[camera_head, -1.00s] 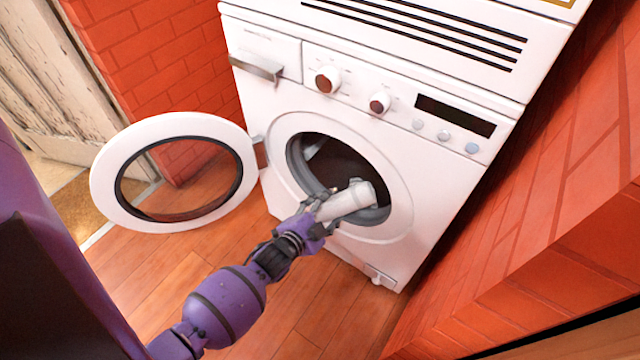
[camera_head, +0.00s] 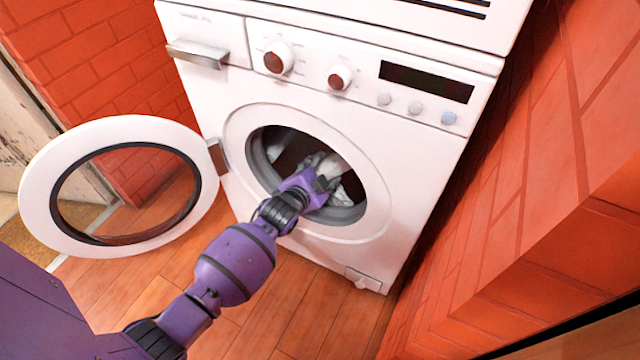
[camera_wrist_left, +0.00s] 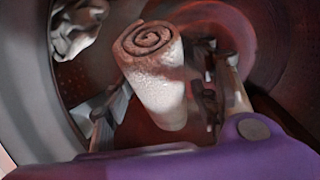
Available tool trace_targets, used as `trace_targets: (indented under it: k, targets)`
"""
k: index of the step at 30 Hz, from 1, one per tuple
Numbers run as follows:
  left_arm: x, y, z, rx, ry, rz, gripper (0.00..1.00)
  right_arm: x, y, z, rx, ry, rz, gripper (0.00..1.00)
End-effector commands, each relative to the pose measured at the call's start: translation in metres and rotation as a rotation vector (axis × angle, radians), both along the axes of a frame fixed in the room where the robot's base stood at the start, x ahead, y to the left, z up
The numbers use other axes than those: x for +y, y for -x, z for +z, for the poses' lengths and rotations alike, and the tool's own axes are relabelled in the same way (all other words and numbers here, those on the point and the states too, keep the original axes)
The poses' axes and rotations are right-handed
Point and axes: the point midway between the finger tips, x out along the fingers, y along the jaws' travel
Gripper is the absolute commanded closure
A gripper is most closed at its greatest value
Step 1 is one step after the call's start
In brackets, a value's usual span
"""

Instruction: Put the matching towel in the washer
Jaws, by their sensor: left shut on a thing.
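The white washer (camera_head: 222,108) stands ahead with its round door (camera_head: 50,212) swung open to the left. My left gripper (camera_head: 324,172) reaches through the round opening into the drum. In the left wrist view my left gripper (camera_wrist_left: 160,105) is shut on a rolled white towel (camera_wrist_left: 158,85), its spiral end facing up in the picture. The towel (camera_head: 338,168) also shows partly in the head view, behind the fingers. Another pale crumpled cloth (camera_wrist_left: 78,28) lies in the drum at the upper left of the wrist view. My right gripper is not in view.
A red brick wall (camera_head: 520,190) stands close on the right of the washer. Another brick wall (camera_head: 95,55) is at the back left. The wooden floor (camera_head: 290,305) in front is clear.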

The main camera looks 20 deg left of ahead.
Motion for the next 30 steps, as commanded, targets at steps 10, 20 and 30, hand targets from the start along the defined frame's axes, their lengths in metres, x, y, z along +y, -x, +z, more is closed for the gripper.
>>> trace_targets:
  k: [10, 20, 30]
  targets:
    - [-0.002, -0.041, -0.025, 0.001, 0.000, 0.000, 0.74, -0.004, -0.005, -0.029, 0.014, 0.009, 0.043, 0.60]
    - [-0.002, -0.054, -0.040, -0.001, 0.001, 0.000, 0.74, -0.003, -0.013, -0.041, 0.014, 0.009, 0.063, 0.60]
    - [-0.002, -0.054, -0.039, -0.001, 0.001, 0.000, 0.39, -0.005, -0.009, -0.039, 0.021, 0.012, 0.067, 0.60]
